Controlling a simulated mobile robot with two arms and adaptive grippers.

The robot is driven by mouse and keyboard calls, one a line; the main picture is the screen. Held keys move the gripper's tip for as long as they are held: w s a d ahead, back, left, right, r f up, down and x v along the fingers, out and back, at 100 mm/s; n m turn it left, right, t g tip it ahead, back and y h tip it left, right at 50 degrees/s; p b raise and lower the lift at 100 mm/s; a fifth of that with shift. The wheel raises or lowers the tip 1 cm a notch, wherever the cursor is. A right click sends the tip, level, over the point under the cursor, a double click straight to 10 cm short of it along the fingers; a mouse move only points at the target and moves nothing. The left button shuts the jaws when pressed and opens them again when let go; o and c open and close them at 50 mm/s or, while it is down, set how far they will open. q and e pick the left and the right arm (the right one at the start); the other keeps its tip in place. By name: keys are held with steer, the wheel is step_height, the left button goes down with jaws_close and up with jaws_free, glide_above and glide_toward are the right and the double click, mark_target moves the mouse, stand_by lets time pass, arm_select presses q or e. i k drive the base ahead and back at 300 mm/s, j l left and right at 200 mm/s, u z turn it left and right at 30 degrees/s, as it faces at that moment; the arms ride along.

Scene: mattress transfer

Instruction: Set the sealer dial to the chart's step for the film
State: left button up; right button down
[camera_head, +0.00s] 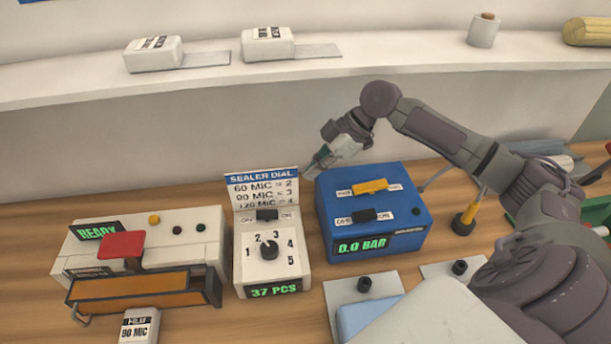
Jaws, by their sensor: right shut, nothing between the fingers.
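The dial unit (240,283) stands mid-table with a round dark dial knob (269,250) among the numbers 1 to 5. The knob's mark seems to point up, near 3, but is too small to be sure. Behind it stands the sealer dial chart (263,187), reading 60 MIC = 2, 90 MIC = 3 and, partly hidden, 120 MIC = 4. A white film block (138,326) at the bottom left is labelled 90 MIC. My right gripper (312,170) is shut and empty, beside the chart's right edge, above and behind the dial. My left gripper is out of view.
A white sealer (190,232) with a red pad stands left of the dial unit, its display reading READY. A blue box (345,225) with switches stands close on the right. Plates with black knobs lie in front right. A white shelf (80,87) runs behind.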

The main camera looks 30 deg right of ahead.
mark_target(269, 248)
steer(key=k, duration=2)
